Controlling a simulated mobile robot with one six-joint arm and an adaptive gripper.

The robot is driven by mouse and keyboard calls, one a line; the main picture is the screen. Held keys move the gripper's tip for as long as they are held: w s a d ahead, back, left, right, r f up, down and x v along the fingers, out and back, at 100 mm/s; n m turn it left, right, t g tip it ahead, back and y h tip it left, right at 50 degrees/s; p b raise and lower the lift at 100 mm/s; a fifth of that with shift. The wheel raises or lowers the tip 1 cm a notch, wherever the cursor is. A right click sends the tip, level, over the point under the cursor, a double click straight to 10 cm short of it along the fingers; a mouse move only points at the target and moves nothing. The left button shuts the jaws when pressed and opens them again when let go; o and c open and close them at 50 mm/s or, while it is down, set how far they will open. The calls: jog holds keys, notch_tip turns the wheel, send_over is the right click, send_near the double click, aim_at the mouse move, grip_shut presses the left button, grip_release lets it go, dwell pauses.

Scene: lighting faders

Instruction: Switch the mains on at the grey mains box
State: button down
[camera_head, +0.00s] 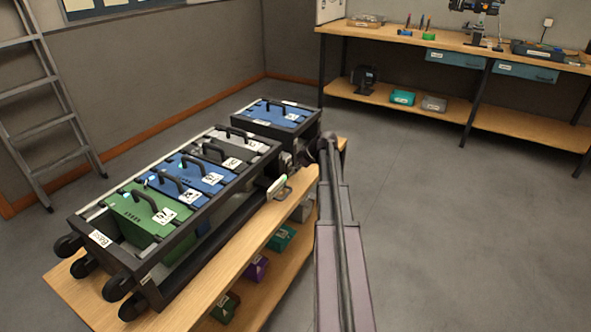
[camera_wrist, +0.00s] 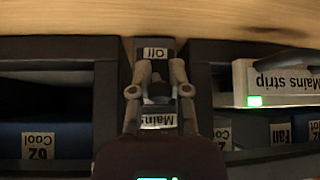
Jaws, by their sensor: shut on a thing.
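In the wrist view, the grey mains box (camera_wrist: 140,73) is a narrow dark grey housing between two dark frames. A label (camera_wrist: 155,54) on it, upside down, appears to read "Off". A partly covered label (camera_wrist: 158,121) begins "Main". My gripper (camera_wrist: 159,92) is over the box, its two fingers closed on a small dark switch (camera_wrist: 158,97) between the labels. The fingers hide most of the switch, so its exact position is unclear. In the head view, the end of my arm hides the fingertips and most of the box.
In the head view, a black rack (camera_head: 75,222) of blue, grey and green handled modules stands on a wooden bench (camera_head: 225,265). A ladder (camera_head: 45,100) leans at left. The floor (camera_head: 450,230) at right is clear.

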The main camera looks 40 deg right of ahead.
jog(key=shift+w+d, duration=0.25)
jog(key=shift+d, duration=0.05)
jog(key=c, duration=0.7)
grip_release()
jog(key=shift+c, duration=0.2)
jog(key=shift+s+a, duration=0.1)
jog(key=shift+a, duration=0.05)
jog(key=shift+s+f+t+b, duration=0.1)
jog(key=shift+f+t+b, duration=0.2)
jog(key=shift+b, duration=0.3)
